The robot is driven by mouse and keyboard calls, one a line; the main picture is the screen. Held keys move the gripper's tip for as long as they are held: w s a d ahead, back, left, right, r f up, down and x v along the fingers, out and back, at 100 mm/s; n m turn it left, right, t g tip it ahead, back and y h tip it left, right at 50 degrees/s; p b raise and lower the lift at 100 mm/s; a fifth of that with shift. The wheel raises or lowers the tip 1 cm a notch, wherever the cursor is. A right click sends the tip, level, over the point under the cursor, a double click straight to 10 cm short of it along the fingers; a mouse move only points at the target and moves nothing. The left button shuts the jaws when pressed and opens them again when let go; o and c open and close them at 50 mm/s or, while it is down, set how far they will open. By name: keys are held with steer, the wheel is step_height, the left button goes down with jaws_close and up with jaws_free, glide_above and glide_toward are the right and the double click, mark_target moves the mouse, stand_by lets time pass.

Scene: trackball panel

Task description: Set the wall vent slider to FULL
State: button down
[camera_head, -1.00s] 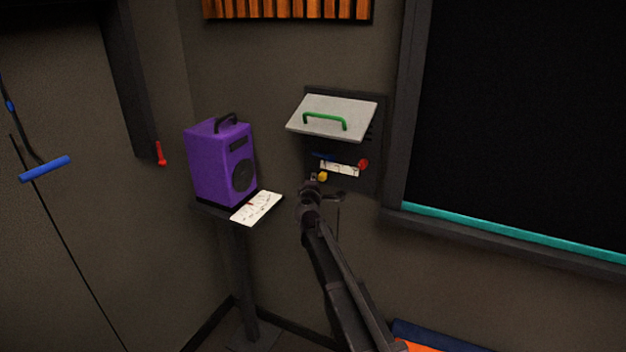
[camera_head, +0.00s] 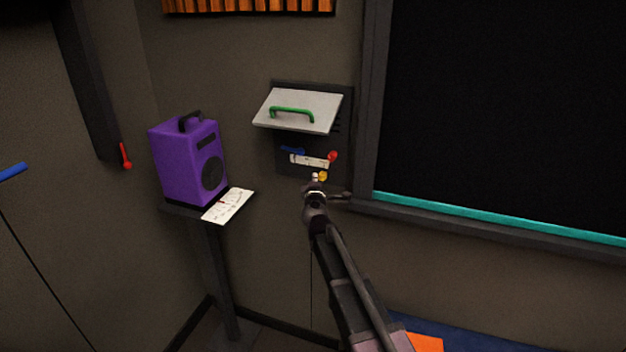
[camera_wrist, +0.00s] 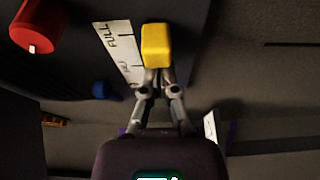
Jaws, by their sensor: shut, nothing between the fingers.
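The vent slider's yellow knob (camera_head: 323,176) is low on the dark wall panel, below the right end of a white label strip (camera_head: 309,161). In the wrist view the yellow knob (camera_wrist: 156,44) is beside the end of the strip (camera_wrist: 118,50) marked FULL. My gripper (camera_head: 316,184) is at the knob's left side in the head view. In the wrist view my gripper's fingers (camera_wrist: 158,82) are shut and empty, with their tips at or against the knob's near end. Exact contact is hard to tell.
A grey flap (camera_head: 298,109) with a green handle (camera_head: 291,111) sticks out above the strip. A red knob (camera_head: 332,156) and a blue part (camera_head: 292,151) are close by on the panel. A purple speaker (camera_head: 190,162) stands on a pedestal to the left.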

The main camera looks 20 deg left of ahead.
mark_target(304, 170)
steer(key=a, duration=0.4)
steer(key=shift+w, duration=0.3)
steer(key=v, duration=1)
steer(key=shift+s, duration=0.15)
